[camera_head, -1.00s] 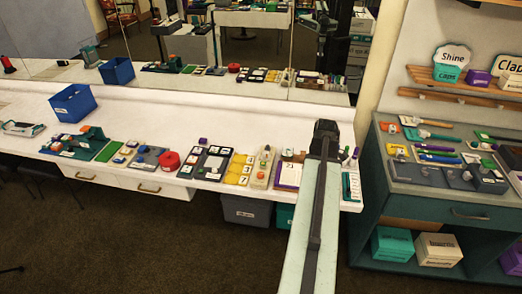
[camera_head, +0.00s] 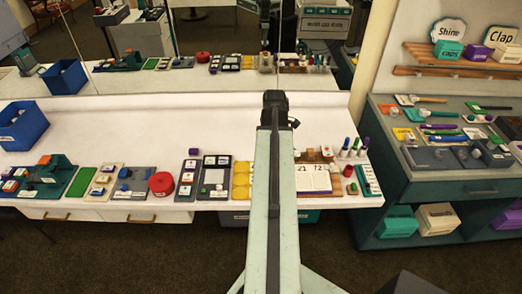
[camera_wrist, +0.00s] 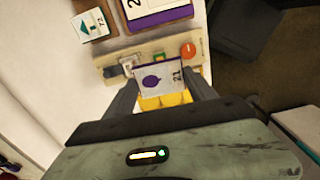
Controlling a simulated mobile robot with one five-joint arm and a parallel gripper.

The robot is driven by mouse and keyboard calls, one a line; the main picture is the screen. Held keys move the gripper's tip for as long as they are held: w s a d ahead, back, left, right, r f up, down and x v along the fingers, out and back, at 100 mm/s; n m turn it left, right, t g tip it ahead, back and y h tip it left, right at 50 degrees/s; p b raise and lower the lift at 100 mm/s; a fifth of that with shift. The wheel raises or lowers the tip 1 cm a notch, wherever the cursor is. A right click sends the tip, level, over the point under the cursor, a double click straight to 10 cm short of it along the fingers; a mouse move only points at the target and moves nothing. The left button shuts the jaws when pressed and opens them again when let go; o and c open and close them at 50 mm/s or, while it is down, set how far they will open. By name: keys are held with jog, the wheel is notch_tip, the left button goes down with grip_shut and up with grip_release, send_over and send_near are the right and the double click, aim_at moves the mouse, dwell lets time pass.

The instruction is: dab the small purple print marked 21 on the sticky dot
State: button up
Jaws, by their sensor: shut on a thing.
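A small white print with a purple round mark and "21" (camera_wrist: 160,78) is between the fingers of my gripper (camera_wrist: 163,92) in the wrist view. My gripper is shut on it, one finger at each side. I cannot tell for sure which spot is the sticky dot. In the head view my arm hides the fingers and the print.
Yellow tiles (camera_wrist: 165,100) show below the print. In the head view a blue bin (camera_head: 22,127) stands at left. The counter's back strip (camera_head: 180,125) is clear. A teal cabinet (camera_head: 440,185) stands at right.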

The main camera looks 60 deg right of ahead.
jog(key=shift+s+d+f+b, duration=0.1)
jog(key=shift+s+f+b, duration=0.05)
jog(key=shift+f+b, duration=0.8)
jog(key=shift+s+f+b, duration=0.1)
jog(key=shift+f+b, duration=0.8)
jog(key=shift+b, duration=0.05)
notch_tip(320, 180, down, 4)
jog(key=b, duration=0.4)
jog(key=shift+f+b, duration=0.5)
jog(key=shift+b, duration=0.05)
dwell(0.7)
notch_tip(320, 180, up, 6)
jog(key=p, duration=0.6)
jog(key=shift+r, duration=0.1)
dwell(0.3)
